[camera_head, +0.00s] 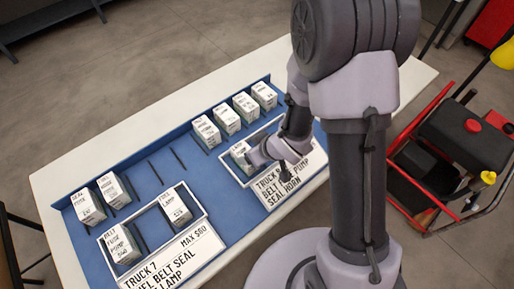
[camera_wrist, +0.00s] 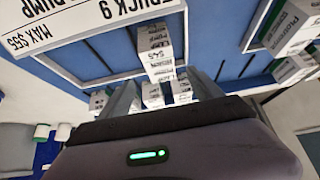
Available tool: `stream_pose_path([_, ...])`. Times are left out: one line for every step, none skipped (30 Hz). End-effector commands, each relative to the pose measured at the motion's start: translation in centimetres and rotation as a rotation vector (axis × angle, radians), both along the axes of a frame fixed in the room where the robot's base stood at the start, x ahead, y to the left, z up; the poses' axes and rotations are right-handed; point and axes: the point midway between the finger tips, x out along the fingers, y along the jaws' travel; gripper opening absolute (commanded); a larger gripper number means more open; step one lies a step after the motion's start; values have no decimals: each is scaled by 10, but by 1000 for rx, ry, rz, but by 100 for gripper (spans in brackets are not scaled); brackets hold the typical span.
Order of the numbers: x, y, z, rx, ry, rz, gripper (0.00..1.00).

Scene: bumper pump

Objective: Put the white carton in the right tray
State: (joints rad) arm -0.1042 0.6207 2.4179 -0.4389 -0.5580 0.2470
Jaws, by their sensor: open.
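Several white cartons with black lettering are in view, so I cannot tell which one the task means. One carton (camera_head: 240,156) stands in the left end of the right tray (camera_head: 232,178). My gripper (camera_head: 256,157) is low over that tray, right beside this carton. In the wrist view my gripper (camera_wrist: 160,92) is open, and a carton marked $45 (camera_wrist: 155,48) shows just beyond and between its fingers. I cannot tell whether the fingers touch it. My arm hides much of the right tray in the head view.
The left tray (camera_head: 152,203) holds two cartons (camera_head: 120,245) (camera_head: 175,205). Several cartons (camera_head: 227,119) stand in a row behind the right tray, and two more (camera_head: 87,207) at the far left. The blue mat (camera_head: 160,160) has free room mid-table. A red cart (camera_head: 450,150) stands right.

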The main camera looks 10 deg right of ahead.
Motion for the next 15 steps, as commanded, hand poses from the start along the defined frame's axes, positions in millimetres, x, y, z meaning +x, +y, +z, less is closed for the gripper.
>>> stream_pose_path([0, -1, 1, -1, -1, -2, 74])
stream_pose_path([1, -2, 4, -3, -4, -9, 74])
stream_pose_path([5, -7, 12, -13, -9, -31, 74])
stream_pose_path([8, -14, 23, -23, -16, -60, 74])
stream_pose_path([12, -23, 38, -37, -23, -100, 74])
stream_pose_path([15, -38, 63, -56, -32, -173, 74])
stream_pose_path([14, -50, 85, -66, -35, -237, 74])
stream_pose_path([11, -62, 109, -72, -37, -308, 74])
stream_pose_path([0, -78, 141, -67, -31, -407, 74])
stream_pose_path([-11, -87, 163, -56, -22, -479, 74])
stream_pose_path([-25, -94, 184, -34, -10, -548, 74])
stream_pose_path([-47, -99, 209, 5, 10, -632, 74])
stream_pose_path([-65, -100, 225, 41, 30, -686, 74])
stream_pose_path([-82, -100, 239, 80, 50, -732, 74])
stream_pose_path([-105, -95, 253, 134, 79, -781, 74])
